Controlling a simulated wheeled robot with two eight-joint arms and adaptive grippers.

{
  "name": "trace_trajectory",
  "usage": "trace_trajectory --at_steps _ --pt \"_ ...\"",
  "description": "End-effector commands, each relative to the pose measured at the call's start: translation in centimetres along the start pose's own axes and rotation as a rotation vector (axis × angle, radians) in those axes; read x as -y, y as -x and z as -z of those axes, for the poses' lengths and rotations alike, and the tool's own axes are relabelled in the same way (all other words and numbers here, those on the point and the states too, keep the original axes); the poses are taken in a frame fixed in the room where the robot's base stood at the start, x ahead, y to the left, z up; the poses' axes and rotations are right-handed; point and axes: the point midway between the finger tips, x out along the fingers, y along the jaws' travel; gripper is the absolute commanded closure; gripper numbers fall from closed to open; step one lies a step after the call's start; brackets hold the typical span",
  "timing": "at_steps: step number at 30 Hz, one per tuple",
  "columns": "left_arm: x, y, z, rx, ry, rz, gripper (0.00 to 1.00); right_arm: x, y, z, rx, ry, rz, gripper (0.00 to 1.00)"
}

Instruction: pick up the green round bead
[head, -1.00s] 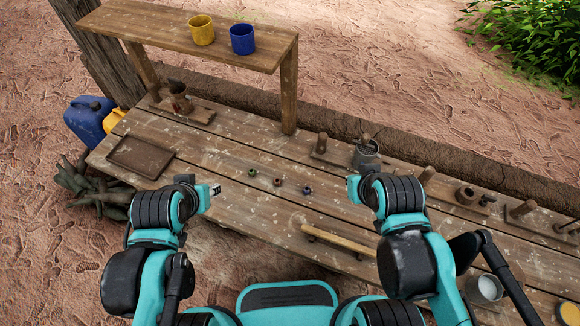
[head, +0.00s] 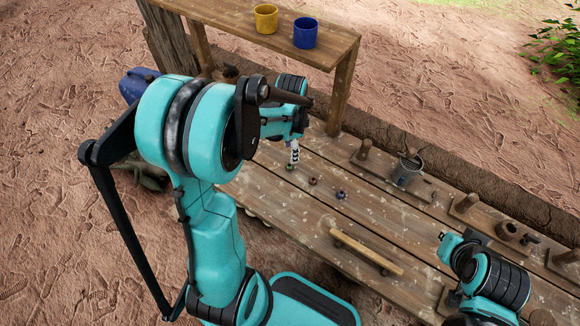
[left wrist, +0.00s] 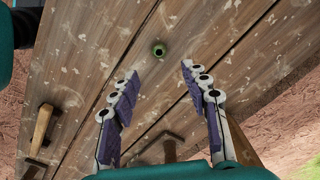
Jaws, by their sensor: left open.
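The green round bead (head: 290,167) lies on the wooden table (head: 300,220), at the left end of a short row of beads. My left gripper (head: 294,153) points down just above it, its fingers partly overlapping it in the head view. In the left wrist view the green bead (left wrist: 158,49) sits on a plank just beyond the fingertips, near the middle of the gap. The left gripper (left wrist: 160,72) is open, with nothing between its fingers. My right gripper (head: 446,240) is low over the table at the right; its jaws are too small to read.
A brown bead (head: 313,181) and a blue bead (head: 341,195) lie to the right of the green one. A raised shelf with yellow (head: 265,18) and blue (head: 305,33) cups is at the back.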

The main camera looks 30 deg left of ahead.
Motion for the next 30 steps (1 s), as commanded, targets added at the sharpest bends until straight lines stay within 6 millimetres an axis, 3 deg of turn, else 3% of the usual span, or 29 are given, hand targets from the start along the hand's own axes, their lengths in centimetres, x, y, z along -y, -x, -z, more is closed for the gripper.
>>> trace_trajectory --at_steps 13,20,28,30 --pt "0.2 -4.8 -0.3 0.01 -0.026 -0.016 0.54 0.0 -1.5 -1.1 0.0 0.0 0.0 1.0" --pt "0.1 -8.3 -0.5 0.01 -0.026 -0.015 0.54 0.0 -2.9 -2.1 0.0 0.0 0.0 1.0" --pt "0.1 -8.5 -0.6 0.01 -0.026 -0.015 0.54 0.0 -2.9 -2.1 0.0 0.0 0.0 1.0" --pt "0.1 -8.5 -0.6 0.01 -0.026 -0.015 0.72 0.0 -2.9 -2.0 0.0 0.0 0.0 1.0"
